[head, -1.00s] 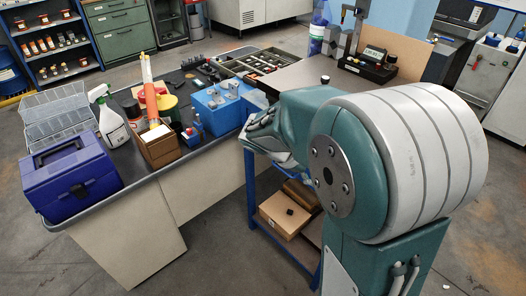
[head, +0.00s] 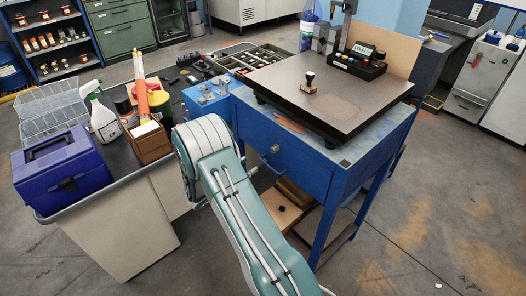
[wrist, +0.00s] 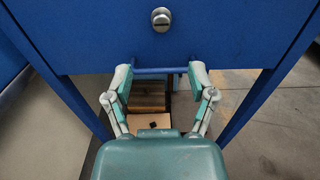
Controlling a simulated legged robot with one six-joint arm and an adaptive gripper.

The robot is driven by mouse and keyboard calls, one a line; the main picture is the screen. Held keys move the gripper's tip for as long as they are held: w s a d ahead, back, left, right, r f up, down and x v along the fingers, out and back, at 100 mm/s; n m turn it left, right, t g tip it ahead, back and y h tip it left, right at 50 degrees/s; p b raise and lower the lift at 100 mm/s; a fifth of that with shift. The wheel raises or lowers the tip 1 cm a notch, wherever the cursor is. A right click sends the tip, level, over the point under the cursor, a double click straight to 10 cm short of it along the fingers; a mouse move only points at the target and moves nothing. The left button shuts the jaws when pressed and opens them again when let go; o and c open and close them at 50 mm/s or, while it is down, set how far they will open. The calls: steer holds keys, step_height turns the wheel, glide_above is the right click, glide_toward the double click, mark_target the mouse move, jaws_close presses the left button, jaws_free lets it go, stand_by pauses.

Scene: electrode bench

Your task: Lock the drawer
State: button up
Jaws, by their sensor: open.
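A blue drawer front (head: 295,163) sits under the granite plate of the blue stand, and it fills the upper part of the wrist view (wrist: 215,35). A round silver lock with a slot (wrist: 161,19) is set in it; the lock also shows small in the head view (head: 274,149). A blue horizontal bar, seemingly the drawer handle (wrist: 160,70), runs below the lock. My gripper (wrist: 160,78) is open, its fingertips apart near the two ends of this bar and below the lock. Contact with the bar cannot be told. My arm mostly hides the gripper in the head view.
The granite plate (head: 290,75) carries a black-knobbed stamp-like piece (head: 309,82) and a black gauge box (head: 358,60). A cardboard box (wrist: 140,149) lies on the stand's lower shelf. A bench with a purple toolbox (head: 65,172) stands left.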

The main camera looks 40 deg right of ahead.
mark_target(272, 151)
steer(key=d, duration=1)
steer(key=shift+w+d, duration=0.35)
steer(key=shift+w, duration=0.05)
steer(key=shift+r, duration=0.1)
jaws_close()
